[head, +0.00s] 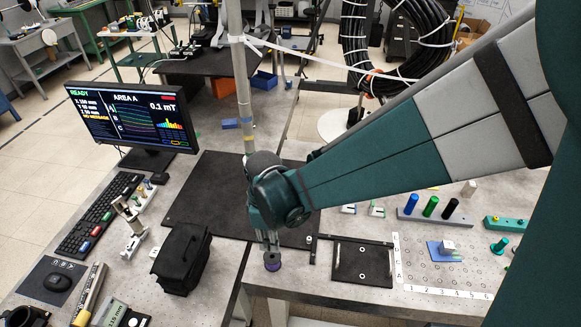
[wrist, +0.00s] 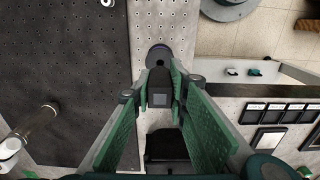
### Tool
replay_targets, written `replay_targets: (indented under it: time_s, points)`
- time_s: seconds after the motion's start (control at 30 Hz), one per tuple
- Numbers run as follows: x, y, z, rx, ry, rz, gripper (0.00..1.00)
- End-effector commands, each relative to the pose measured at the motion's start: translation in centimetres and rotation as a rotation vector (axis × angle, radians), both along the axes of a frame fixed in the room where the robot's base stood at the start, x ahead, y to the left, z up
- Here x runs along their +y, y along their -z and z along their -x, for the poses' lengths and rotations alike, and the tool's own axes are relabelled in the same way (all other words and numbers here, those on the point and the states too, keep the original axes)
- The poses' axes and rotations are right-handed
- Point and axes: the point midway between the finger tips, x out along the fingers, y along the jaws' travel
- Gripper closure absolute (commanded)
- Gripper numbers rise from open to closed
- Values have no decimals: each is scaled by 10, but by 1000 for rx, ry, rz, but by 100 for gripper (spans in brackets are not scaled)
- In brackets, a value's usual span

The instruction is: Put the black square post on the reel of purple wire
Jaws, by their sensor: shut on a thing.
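In the wrist view, a black square post (wrist: 161,99) with a dark square end stands between the two green-padded fingers of my gripper (wrist: 160,82), which is shut on it. The post is too hidden there to make out.
A black bag (head: 182,258) stands left of the reel, and a dark mat (head: 215,195) lies behind. A black framed tray (head: 362,263) is to the right. Coloured cylinders on a block (head: 430,207) stand farther right. A gap between tables lies close by.

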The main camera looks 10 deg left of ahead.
Motion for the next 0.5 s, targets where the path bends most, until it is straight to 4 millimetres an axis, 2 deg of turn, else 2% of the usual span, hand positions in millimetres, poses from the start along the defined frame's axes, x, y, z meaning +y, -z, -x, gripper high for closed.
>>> replay_targets:
  time_s: [0.17, 0.5]
  points:
    - [0, 11, 0, 0, 0, 0, 97]
    - [0, 12, 0, 0, 0, 0, 97]
